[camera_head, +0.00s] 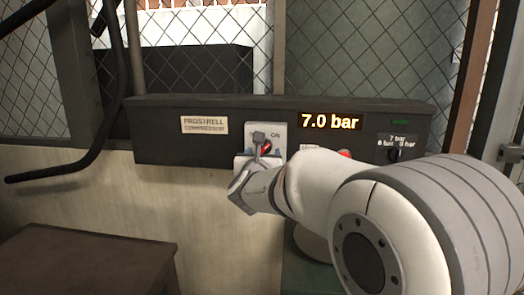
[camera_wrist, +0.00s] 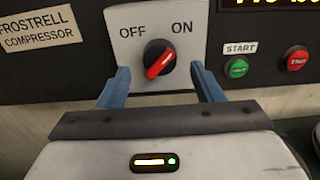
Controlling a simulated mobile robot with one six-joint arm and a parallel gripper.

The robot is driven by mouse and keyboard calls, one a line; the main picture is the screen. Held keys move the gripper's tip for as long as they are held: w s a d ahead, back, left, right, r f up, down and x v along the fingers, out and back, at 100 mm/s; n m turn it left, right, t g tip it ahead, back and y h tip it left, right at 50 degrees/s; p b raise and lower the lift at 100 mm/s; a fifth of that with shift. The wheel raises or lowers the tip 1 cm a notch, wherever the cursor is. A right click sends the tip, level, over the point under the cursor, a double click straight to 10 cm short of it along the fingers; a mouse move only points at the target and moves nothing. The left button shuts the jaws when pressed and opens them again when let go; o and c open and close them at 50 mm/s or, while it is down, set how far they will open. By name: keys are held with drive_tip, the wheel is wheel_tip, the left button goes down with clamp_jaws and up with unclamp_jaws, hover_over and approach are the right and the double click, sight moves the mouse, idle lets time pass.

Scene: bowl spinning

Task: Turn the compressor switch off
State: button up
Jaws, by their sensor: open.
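The compressor switch (camera_wrist: 160,59) is a round black knob with a red bar, on a pale plate marked OFF at left and ON at right. Its red bar slants from lower left to upper right, toward ON. In the head view the red of the switch (camera_head: 266,146) shows partly behind my gripper (camera_head: 263,152). In the wrist view my gripper (camera_wrist: 160,76) is open, with one blue finger on each side below the knob. No finger visibly touches the knob.
A green START button (camera_wrist: 236,67) and a red button (camera_wrist: 295,58) sit right of the switch. A lit display (camera_head: 330,121) reads 7.0 bar. A black pipe (camera_head: 70,165) and a brown box-like surface (camera_head: 85,255) stand at left.

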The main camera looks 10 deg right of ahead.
sight(264, 147)
drive_tip(key=shift+x, duration=1.4)
drive_tip(key=shift+c, duration=0.4)
drive_tip(key=c, duration=0.9)
